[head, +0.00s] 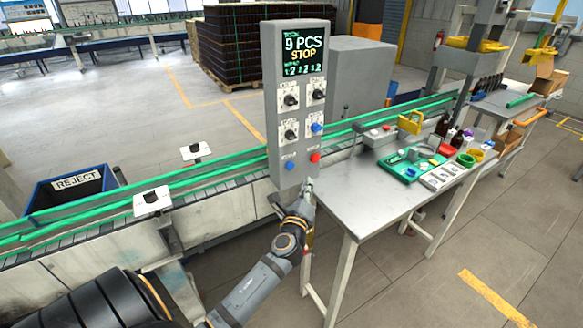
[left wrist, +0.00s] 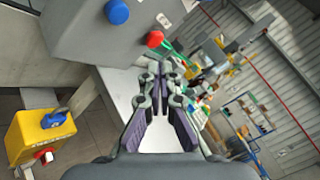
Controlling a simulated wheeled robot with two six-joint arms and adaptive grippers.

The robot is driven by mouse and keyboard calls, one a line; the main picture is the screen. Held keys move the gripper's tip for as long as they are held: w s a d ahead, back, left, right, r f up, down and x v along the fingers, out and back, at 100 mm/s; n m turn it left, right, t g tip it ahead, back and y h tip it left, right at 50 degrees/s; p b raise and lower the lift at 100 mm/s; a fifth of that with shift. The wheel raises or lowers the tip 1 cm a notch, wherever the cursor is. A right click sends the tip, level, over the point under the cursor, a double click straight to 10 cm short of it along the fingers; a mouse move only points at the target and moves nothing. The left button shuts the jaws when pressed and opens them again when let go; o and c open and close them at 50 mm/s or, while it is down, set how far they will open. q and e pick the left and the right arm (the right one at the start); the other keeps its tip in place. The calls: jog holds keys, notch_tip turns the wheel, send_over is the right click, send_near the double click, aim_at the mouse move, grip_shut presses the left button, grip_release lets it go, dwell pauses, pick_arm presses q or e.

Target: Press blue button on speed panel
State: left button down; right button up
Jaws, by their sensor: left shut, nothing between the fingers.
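The grey speed panel (head: 297,100) stands upright beside the conveyor. Its screen (head: 303,52) reads 9 PCS and STOP. A round blue button (head: 290,166) is low on the panel, with a red button (head: 314,158) to its right. My left gripper (head: 308,184) is shut and empty, just below the panel's lower edge. In the left wrist view the blue button (left wrist: 117,12) is at the top, left of the red button (left wrist: 154,39). The closed fingertips (left wrist: 163,66) are below the red button and apart from both. My right gripper is not in view.
A grey table (head: 345,190) right of the panel bears a green tray (head: 404,174) and several bottles. A blue REJECT bin (head: 45,195) stands at left. A yellow box (left wrist: 35,135) shows in the left wrist view.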

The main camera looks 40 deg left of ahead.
aim_at(290, 166)
pick_arm(q)
jog(key=w+a, duration=0.2)
jog(key=a, duration=0.4)
jog(key=shift+w, duration=0.3)
jog(key=shift+a, duration=0.15)
dwell(1.0)
jog(key=shift+w+a+b, duration=0.15)
jog(key=shift+a+b, duration=0.15)
jog(key=shift+w+a, duration=0.15)
jog(key=shift+a, duration=0.25)
dwell(0.7)
jog(key=shift+d, duration=0.1)
jog(key=shift+s+d, duration=0.35)
jog(key=shift+d, duration=0.35)
jog(key=shift+d, duration=0.1)
